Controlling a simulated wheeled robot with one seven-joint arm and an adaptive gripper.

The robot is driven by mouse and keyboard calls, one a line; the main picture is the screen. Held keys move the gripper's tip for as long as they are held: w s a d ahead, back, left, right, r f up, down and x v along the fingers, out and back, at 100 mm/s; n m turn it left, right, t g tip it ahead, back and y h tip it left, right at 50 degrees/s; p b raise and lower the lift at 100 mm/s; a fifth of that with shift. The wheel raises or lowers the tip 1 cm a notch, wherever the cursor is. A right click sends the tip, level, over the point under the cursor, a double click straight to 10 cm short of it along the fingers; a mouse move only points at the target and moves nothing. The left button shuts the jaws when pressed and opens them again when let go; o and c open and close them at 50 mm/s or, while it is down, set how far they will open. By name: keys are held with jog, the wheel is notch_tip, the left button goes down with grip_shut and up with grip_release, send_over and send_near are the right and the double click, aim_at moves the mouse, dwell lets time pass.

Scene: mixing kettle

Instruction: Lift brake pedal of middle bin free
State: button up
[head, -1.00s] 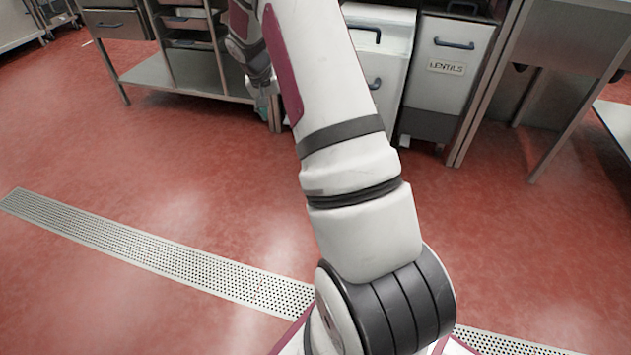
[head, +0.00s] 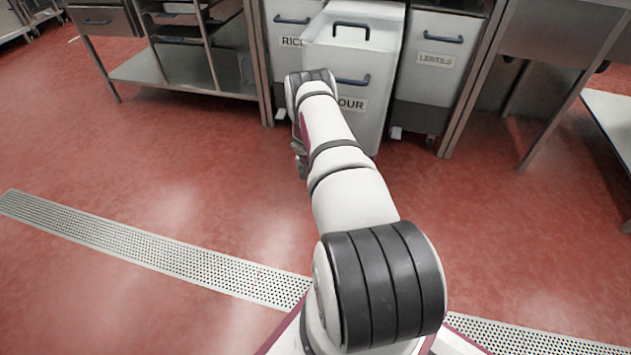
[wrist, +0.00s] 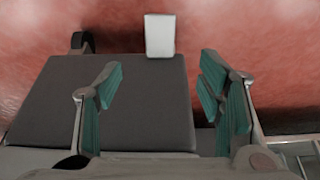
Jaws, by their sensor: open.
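The middle bin (head: 385,60) is white, with a FLOUR label partly covered by my arm, and stands in front of its neighbours. Its lower front and pedal are hidden behind my arm in the head view. In the wrist view a pale, block-shaped pedal (wrist: 160,36) sticks out past the edge of a dark grey panel (wrist: 110,125), probably the bin's base. My gripper (wrist: 162,85) is open, its teal-padded fingers apart over the panel. The pedal lies beyond the fingertips, roughly in line with the gap, apparently untouched. In the head view only a bit of my gripper (head: 300,158) shows.
The RICE bin (head: 288,22) stands left and the LENTILS bin (head: 436,62) right, with its own pale pedal (head: 396,132). A dark caster (wrist: 83,42) sits left of the pedal. Steel table legs flank the bins. The red floor in front is clear.

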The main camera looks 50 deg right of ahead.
jog(key=b+x, duration=0.7)
jog(key=x, duration=0.4)
jog(key=shift+f, duration=0.15)
jog(key=shift+b+x, duration=0.95)
jog(key=shift+b, duration=0.1)
